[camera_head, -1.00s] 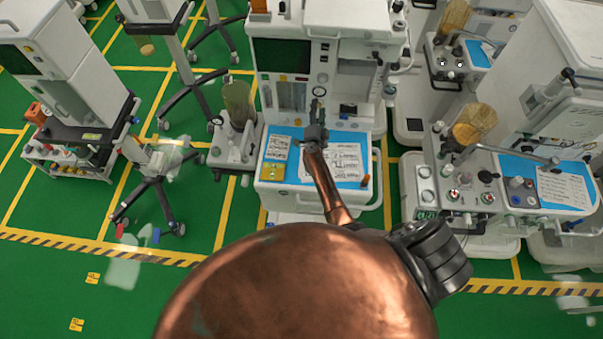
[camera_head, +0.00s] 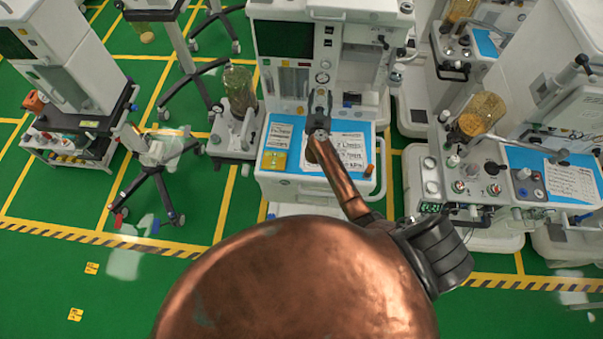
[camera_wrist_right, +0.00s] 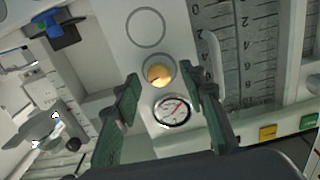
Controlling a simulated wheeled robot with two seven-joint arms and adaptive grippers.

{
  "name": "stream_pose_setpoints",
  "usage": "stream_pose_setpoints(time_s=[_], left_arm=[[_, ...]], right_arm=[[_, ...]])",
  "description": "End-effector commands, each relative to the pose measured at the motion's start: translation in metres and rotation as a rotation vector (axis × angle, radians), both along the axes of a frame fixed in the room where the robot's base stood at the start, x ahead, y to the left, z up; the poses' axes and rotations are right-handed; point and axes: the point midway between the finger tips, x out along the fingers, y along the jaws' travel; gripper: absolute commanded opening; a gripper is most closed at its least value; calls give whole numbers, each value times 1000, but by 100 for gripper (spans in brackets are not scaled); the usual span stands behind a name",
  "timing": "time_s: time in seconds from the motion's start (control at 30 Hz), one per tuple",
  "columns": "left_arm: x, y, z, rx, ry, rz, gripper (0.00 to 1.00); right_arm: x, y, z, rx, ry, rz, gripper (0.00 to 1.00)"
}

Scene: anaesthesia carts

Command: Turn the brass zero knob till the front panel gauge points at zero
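The brass zero knob (camera_wrist_right: 160,74) is a round, gold-coloured disc on the pale front panel in the right wrist view. Just below it is the front panel gauge (camera_wrist_right: 172,111), with a white dial and a red needle slanting to the upper right; its marks are too small to read. My right gripper (camera_wrist_right: 163,79) is open, its two green-faced fingers on either side of the knob in the picture. I see no contact with the knob. In the head view the right gripper (camera_head: 319,94) points at the front of the middle cart (camera_head: 267,187). My left gripper is not in view.
A blue work surface (camera_head: 312,172) with papers and a yellow card lies below my right arm. A flow-tube panel (camera_wrist_right: 236,45) stands right of the knob. Another cart (camera_head: 440,190) is to the right and a wheeled stand (camera_head: 152,180) to the left. Green floor is free in front.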

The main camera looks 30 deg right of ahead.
Motion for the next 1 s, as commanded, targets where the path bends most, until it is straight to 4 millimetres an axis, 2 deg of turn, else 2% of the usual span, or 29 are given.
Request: stream_pose_setpoints(time_s=[0.03, 0.13, 0.43, 0.7, 0.83, 1.0], left_arm=[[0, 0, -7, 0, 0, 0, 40], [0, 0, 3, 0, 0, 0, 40], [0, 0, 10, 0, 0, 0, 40], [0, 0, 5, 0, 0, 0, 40], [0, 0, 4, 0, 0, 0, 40], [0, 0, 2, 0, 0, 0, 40]], right_arm=[[0, 0, -3, -36, 20, 1, 38], [-20, 12, 0, -27, 20, 0, 38], [-69, 42, 1, -25, 18, 0, 38], [-75, 85, 23, -87, -94, 271, 38], [-83, 109, 25, -100, -99, 398, 38], [-97, 137, 16, -104, -68, 547, 38]])
